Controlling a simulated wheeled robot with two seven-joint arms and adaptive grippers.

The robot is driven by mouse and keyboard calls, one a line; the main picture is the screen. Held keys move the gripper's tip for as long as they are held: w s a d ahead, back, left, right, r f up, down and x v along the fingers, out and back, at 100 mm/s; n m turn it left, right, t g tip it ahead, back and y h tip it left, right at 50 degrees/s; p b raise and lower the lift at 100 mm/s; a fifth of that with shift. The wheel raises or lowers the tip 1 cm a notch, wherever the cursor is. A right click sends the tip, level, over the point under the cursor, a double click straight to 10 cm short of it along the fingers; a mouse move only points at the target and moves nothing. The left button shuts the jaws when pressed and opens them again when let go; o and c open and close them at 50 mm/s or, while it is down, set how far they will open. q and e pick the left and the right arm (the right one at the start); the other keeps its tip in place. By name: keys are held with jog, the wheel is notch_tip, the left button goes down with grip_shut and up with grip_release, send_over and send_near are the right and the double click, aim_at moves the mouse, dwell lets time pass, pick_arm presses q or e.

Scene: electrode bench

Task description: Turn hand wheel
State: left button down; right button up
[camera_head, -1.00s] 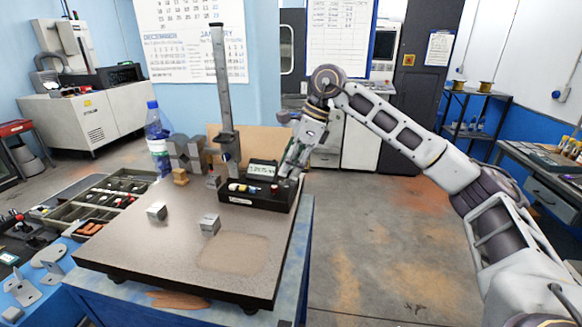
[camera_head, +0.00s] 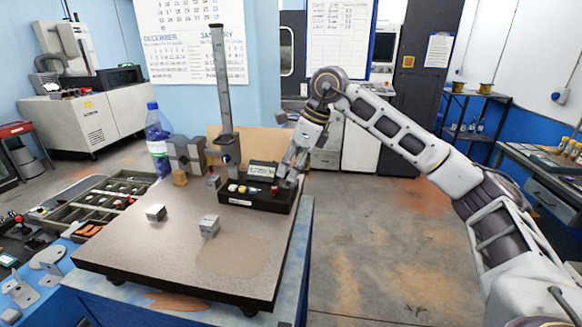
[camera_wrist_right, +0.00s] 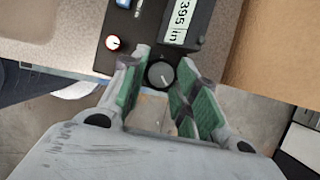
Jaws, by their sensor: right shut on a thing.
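The hand wheel (camera_wrist_right: 160,75) is a small round dark knob with a pale mark on the black base (camera_head: 240,203) of the measuring stand. In the right wrist view it sits between the green-padded fingers of my right gripper (camera_wrist_right: 158,82). In the head view my right gripper (camera_head: 288,175) reaches down to the right end of the base and is shut on the wheel, which it hides there. The base also carries a digital display (camera_head: 262,170) and several small coloured buttons. My left gripper is not in view.
The stand's tall column (camera_head: 222,90) rises behind the base. Metal blocks (camera_head: 209,226) and a blue-capped bottle (camera_head: 157,140) are on the granite plate (camera_head: 150,260) or beside it. A parts tray (camera_head: 110,190) lies left. The front of the plate is clear.

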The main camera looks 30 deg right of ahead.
jog(key=o, duration=0.8)
jog(key=shift+c, duration=0.2)
jog(key=v, duration=1.2)
